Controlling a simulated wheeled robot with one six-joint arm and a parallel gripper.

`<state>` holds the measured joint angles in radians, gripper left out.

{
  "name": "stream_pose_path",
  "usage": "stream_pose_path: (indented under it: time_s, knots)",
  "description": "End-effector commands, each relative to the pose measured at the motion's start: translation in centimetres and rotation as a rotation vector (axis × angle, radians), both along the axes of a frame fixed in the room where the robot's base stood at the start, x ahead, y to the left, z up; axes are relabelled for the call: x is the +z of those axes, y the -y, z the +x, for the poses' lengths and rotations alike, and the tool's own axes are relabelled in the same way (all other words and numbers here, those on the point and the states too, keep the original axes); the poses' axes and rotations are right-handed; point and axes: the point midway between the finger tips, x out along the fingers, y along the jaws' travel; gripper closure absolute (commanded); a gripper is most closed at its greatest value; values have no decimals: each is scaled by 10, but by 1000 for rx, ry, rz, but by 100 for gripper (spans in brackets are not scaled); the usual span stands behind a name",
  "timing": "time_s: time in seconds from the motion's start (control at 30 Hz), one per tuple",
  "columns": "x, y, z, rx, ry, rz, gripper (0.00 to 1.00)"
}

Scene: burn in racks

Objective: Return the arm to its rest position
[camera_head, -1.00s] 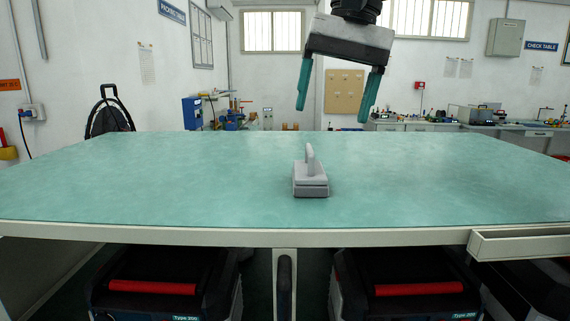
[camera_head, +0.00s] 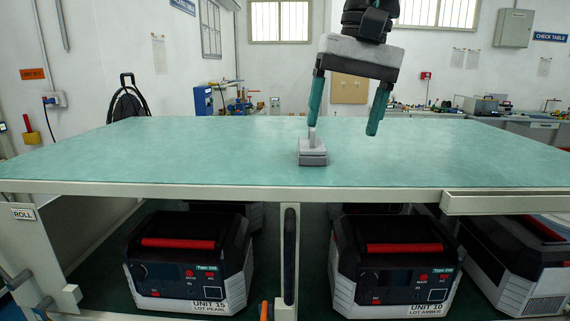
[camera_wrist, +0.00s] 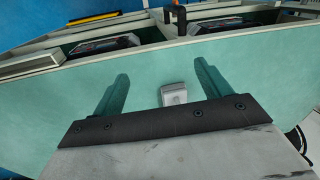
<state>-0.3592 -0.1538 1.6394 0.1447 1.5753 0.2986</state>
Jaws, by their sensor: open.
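My gripper (camera_head: 345,120) hangs over the green-topped table (camera_head: 200,150) in the head view, its two green fingers spread wide and pointing down. Nothing is between the fingers. The left finger overlaps the upright part of a small grey block (camera_head: 313,158) in the head view; I cannot tell from there how far apart they are. In the wrist view, the open gripper (camera_wrist: 160,90) shows with the grey block (camera_wrist: 173,95) beyond the fingers, on the table. Most of my arm is above the head view's frame.
Under the table stand a unit labelled 15 (camera_head: 190,262), a unit labelled 10 (camera_head: 395,265) and another unit at the right (camera_head: 520,265). A drawer (camera_head: 505,203) is at the front right edge. The table top is otherwise clear. A bench (camera_head: 520,120) stands behind at right.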

Motion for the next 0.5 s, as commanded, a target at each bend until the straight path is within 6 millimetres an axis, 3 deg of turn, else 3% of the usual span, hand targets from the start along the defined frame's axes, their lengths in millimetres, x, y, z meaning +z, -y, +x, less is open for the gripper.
stream_pose_path:
  time_s: [0.27, 0.37, 0.5]
  knots:
    - [-56, 37, -27, 41, 16, -44, 23]
    - [-82, 58, -45, 50, 23, -64, 23]
    - [-132, 99, -86, 55, 38, -101, 23]
